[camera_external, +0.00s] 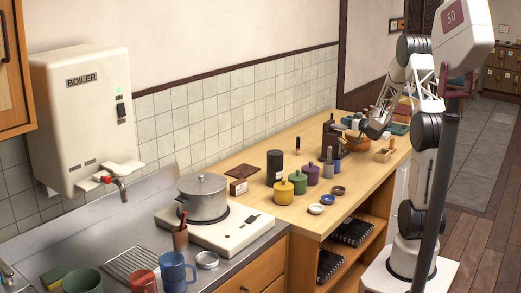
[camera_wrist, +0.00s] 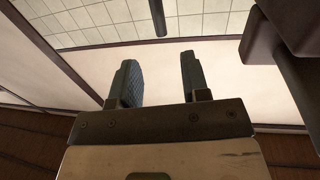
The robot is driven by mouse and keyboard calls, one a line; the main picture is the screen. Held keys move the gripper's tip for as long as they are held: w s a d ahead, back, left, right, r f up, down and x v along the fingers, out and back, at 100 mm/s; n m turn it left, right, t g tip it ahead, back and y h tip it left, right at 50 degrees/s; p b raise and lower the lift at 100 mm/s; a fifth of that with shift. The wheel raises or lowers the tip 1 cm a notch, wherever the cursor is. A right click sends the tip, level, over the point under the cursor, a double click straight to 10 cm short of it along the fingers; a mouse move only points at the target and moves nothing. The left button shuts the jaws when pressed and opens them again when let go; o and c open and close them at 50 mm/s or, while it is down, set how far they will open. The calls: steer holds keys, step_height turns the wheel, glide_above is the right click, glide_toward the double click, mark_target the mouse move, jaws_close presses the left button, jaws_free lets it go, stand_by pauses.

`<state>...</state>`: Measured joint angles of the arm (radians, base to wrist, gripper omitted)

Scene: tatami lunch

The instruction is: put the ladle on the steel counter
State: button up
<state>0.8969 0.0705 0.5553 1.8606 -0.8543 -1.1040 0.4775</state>
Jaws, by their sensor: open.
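My gripper (camera_external: 354,124) is over the far end of the wooden counter, close to a brown bowl (camera_external: 357,145). In the wrist view its two dark fingers (camera_wrist: 158,82) are apart with nothing between them. I cannot pick out the ladle for certain in either view; it may be among the crowded items near my gripper. A thin dark rod (camera_wrist: 158,18) shows beyond the fingers at the top of the wrist view, and I cannot tell what it is. The steel counter (camera_external: 118,226) is at the lower left, far from my gripper.
The steel counter holds a stove with a steel pot (camera_external: 203,198), a utensil cup (camera_external: 180,237), mugs and a wire rack (camera_external: 131,262). Jars, including a yellow one (camera_external: 284,193), and small dishes stand on the wooden counter (camera_external: 250,215). A dark block (camera_wrist: 290,45) is close at right in the wrist view.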

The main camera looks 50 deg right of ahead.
steer(key=shift+o, duration=0.6)
step_height(320, 180, up, 12)
steer(key=f, duration=0.1)
steer(key=w+d+m+g+h, duration=0.3)
steer(key=d+m+g+h, duration=0.45)
steer(key=m, duration=0.75)
steer(key=m+g+y, duration=0.6)
steer(key=m+y, duration=0.4)
steer(key=m, duration=1.1)
glide_above(332, 114)
steer(key=s, duration=0.2)
steer(key=shift+f, duration=2.5)
